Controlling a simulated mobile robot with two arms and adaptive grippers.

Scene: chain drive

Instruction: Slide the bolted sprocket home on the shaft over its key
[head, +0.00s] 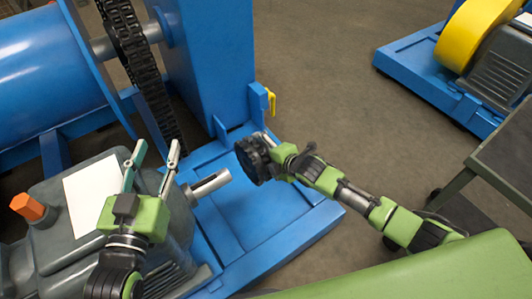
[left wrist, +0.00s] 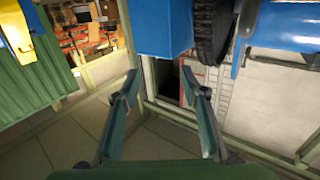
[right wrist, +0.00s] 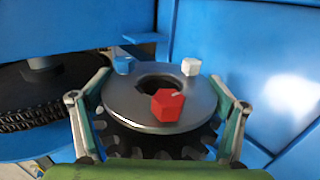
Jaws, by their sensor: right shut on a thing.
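The sprocket (head: 252,161) is dark and toothed in the head view, held upright in my right gripper (head: 268,148). In the right wrist view the sprocket (right wrist: 125,98) shows a grey hub with a central bore and red, blue and white bolt heads; the gripper's fingers press on its two sides. The bare metal shaft (head: 211,184) sticks out of the grey motor, a dark lengthwise strip on it; I cannot tell the key clearly. The sprocket is apart from the shaft end, to its upper right. My left gripper (head: 156,152) is open and empty above the motor.
The grey motor (head: 65,240) with an orange block sits on a blue base frame (head: 290,235). A chain (head: 130,50) hangs on the blue machine behind. A yellow-guarded machine (head: 475,35) stands at upper right, a dark cart (head: 505,155) at right. Open floor lies between.

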